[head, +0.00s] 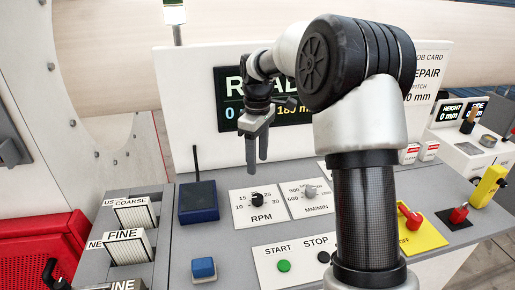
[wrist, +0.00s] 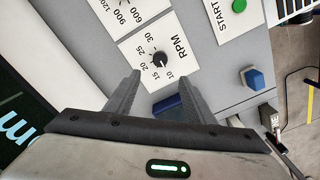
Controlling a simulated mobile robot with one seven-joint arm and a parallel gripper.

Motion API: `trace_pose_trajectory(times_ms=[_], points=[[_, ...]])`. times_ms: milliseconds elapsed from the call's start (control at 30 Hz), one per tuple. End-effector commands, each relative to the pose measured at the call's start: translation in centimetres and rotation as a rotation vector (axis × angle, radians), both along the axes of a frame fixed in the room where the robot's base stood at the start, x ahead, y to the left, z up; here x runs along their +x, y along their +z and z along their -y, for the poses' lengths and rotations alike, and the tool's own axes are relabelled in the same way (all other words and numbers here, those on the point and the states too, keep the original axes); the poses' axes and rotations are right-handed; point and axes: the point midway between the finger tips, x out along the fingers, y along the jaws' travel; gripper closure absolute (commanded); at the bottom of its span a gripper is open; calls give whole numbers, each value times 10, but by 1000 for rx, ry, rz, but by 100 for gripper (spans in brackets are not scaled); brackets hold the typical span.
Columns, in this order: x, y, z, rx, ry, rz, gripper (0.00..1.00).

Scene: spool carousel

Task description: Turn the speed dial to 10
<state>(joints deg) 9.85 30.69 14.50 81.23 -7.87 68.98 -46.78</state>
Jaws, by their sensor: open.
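The RPM dial, a small black knob (head: 257,199), sits on a white plate on the grey console, with numbers from 10 to 30 around it. It also shows in the wrist view (wrist: 159,58), just beyond my fingertips. A pale pointer mark seems to lie towards the low numbers, but it is too small to read surely. My gripper (head: 257,160) is open and empty, pointing down above and behind the dial in the head view. In the wrist view its two fingers (wrist: 160,78) stand wide apart, with the dial between their lines and not touched.
A grey MM/MIN dial (head: 311,192) is right of the RPM dial. A blue box with an antenna (head: 198,201) stands close on the left. Green START (head: 284,266) and black STOP (head: 323,257) buttons and a blue block (head: 203,267) lie nearer. The display panel (head: 226,85) rises behind.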

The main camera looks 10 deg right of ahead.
Motion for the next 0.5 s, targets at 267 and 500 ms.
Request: trace_pose_trajectory(times_ms=[267,500], points=[[0,29,0,-1,1,-1,51],[0,31,0,0,1,0,51]])
